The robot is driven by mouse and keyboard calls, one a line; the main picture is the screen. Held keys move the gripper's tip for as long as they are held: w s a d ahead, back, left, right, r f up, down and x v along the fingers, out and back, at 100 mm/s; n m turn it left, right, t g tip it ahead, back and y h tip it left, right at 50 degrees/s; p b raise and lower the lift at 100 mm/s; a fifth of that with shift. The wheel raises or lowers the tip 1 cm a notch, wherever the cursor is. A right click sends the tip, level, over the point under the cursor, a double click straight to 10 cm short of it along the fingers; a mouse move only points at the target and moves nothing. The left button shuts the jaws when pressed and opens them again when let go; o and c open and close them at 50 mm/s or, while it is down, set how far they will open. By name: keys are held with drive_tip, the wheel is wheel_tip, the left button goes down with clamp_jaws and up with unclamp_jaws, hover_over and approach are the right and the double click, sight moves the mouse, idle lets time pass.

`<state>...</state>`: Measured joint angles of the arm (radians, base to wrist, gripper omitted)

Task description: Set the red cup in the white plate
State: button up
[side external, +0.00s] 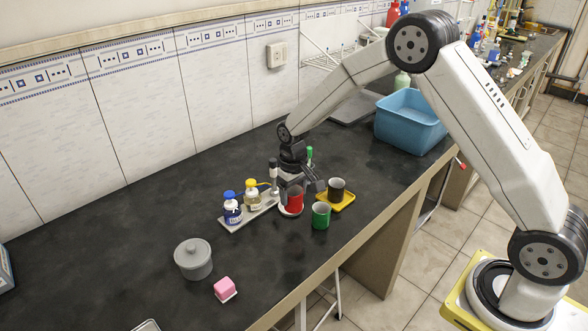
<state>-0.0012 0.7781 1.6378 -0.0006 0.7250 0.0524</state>
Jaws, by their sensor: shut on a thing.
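The red cup (295,200) is upright in the side external view, near the middle of the bench. My gripper (297,189) is shut on it, coming from above and behind. The white plate (290,213) shows as a pale rim right under the red cup. The cup is over or in the plate; whether its base touches the plate I cannot tell. My gripper hides part of the cup's upper side.
A green cup (321,215) stands close at the right front. A dark cup (336,189) sits on a yellow plate (347,201) to the right. A tray (231,226) with bottles is at the left. A grey lidded pot (193,259) and a pink block (225,289) lie nearer.

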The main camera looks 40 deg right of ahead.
sight(291, 193)
drive_tip(key=shift+m, duration=0.3)
drive_tip(key=w+d, duration=0.3)
drive_tip(key=w, duration=0.1)
drive_tip(key=shift+w+d+r, duration=0.2)
drive_tip(key=shift+w+d, duration=0.15)
drive_tip(key=shift+f, duration=0.2)
drive_tip(key=shift+f, duration=1.9)
drive_tip(key=shift+f, duration=0.75)
idle(1.1)
drive_tip(key=o, duration=0.9)
drive_tip(key=shift+c, duration=0.2)
